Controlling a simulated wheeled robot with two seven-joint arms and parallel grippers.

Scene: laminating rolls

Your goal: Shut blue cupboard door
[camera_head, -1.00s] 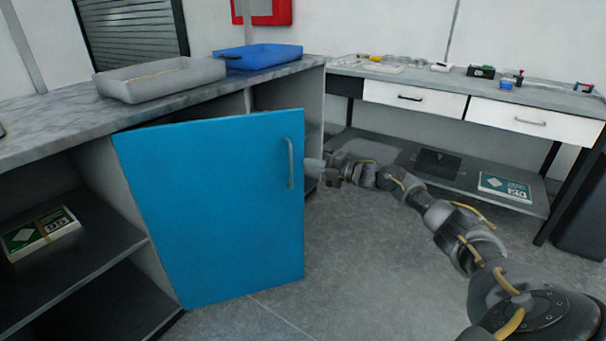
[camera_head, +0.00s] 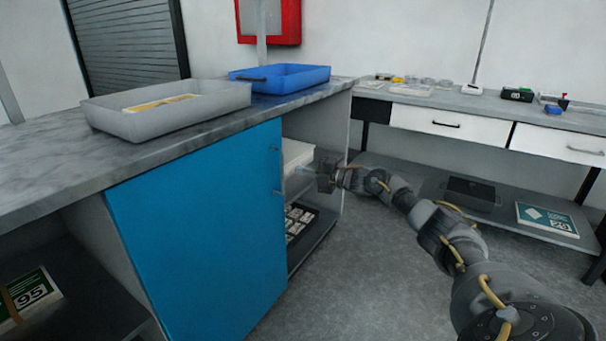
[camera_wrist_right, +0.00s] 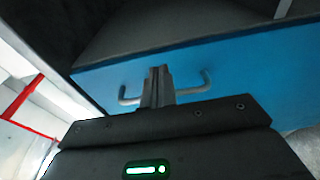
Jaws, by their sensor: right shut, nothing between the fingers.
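The blue cupboard door (camera_head: 200,235) hangs partly open below the marbled counter, and an open gap shows at its right edge. Its grey bar handle (camera_head: 279,170) is on the outer face near that edge. My right gripper (camera_head: 303,172) is just right of the handle, its fingers pointing left towards the door. In the right wrist view the shut, empty fingers (camera_wrist_right: 157,85) lie in front of the middle of the handle (camera_wrist_right: 206,82), against the blue door face (camera_wrist_right: 240,75). I cannot tell whether they touch it. My left gripper is out of view.
A grey tray (camera_head: 170,118) and a blue tray (camera_head: 290,80) stand on the counter (camera_head: 40,160). Inside the cupboard, a dark tray of small items (camera_head: 297,222) sits low behind the gap. A side bench (camera_head: 480,105) stands at the right; the floor (camera_head: 360,290) before it is clear.

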